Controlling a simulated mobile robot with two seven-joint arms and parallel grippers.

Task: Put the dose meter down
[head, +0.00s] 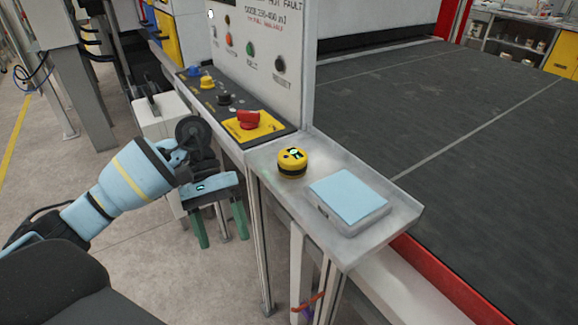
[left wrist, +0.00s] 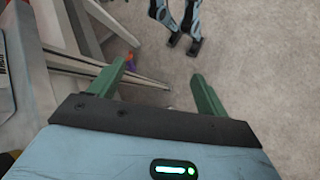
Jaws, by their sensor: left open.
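The dose meter (head: 292,163) is a round yellow puck with a dark band and a small display on top. It rests flat on the grey metal shelf (head: 268,163) beside the machine in the head view. My left gripper (head: 222,243) is open and empty, left of the shelf and apart from the dose meter, with its green fingers pointing down. The dose meter does not show there. My right gripper is not in view.
A light-blue pad (head: 348,197) lies on the shelf right of the dose meter. The control panel with a red emergency button (head: 248,119) stands behind. A wide dark conveyor belt (head: 450,150) fills the right. Open floor lies left of the shelf.

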